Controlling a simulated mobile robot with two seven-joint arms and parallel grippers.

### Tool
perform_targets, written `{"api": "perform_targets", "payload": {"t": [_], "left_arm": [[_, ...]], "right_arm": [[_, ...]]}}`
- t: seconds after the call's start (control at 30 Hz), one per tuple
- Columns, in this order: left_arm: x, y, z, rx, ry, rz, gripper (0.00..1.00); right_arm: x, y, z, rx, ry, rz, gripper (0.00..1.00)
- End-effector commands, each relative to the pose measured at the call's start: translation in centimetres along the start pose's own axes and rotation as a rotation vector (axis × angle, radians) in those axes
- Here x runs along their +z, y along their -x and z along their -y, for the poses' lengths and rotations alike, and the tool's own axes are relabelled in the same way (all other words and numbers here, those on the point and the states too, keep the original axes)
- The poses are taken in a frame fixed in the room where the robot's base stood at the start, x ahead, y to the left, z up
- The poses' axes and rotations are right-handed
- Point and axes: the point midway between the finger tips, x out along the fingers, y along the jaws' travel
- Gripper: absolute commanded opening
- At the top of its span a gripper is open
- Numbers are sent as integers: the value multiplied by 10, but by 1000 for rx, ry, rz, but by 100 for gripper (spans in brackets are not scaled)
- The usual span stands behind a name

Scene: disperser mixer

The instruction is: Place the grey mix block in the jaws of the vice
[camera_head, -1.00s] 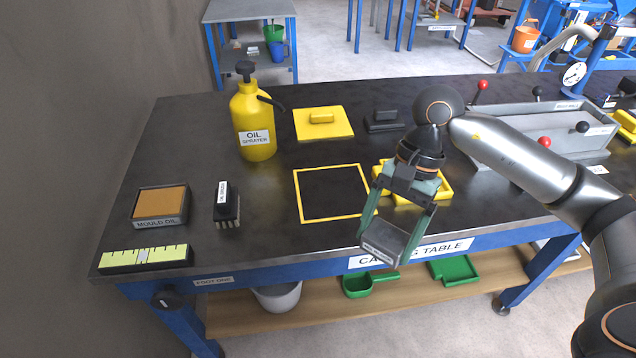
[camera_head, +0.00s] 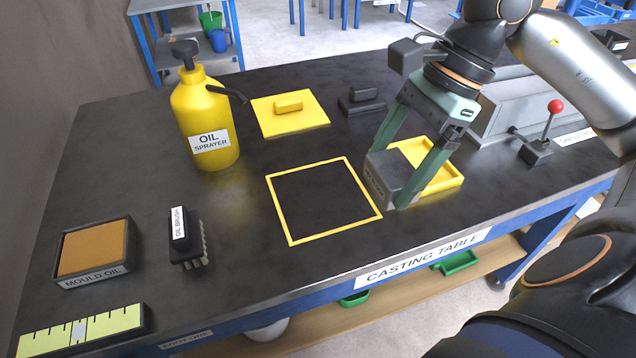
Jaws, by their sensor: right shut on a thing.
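The grey mix block (camera_head: 392,176) is a boxy grey piece with a darker front face. My right gripper (camera_head: 402,178) points down and is shut on it, one green finger on each side. The block hangs at the left front of the yellow tray (camera_head: 448,182), covering part of it; I cannot tell how far it is above the table. I cannot make out a vice with certainty. My left gripper is not in view.
A yellow-outlined square (camera_head: 318,200) on the casting table (camera_head: 240,265) is empty. The oil sprayer (camera_head: 207,120), yellow lidded plate (camera_head: 290,113), oil brush (camera_head: 187,238) and mould oil pad (camera_head: 93,250) stand left. A grey trough (camera_head: 500,108) and red-knobbed lever (camera_head: 545,135) stand right.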

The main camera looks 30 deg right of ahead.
Motion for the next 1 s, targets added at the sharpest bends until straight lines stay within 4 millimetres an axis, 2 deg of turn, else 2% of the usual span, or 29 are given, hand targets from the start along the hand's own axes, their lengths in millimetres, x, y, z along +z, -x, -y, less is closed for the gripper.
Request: {"api": "perform_targets", "payload": {"t": [0.1,0.3,0.57,0.6,0.7,0.8,1.0], "left_arm": [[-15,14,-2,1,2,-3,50],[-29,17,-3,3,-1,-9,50],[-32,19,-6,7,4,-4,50],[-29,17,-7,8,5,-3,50],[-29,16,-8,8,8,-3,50],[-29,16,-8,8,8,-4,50],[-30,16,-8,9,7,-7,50]], "right_arm": [[6,1,11,1,2,4,4],[12,-16,35,1,6,8,4],[20,-47,80,1,5,5,4],[17,-59,86,3,3,4,4],[15,-78,100,2,2,3,4],[13,-91,109,1,4,2,4],[12,-101,117,-1,5,1,4]]}}
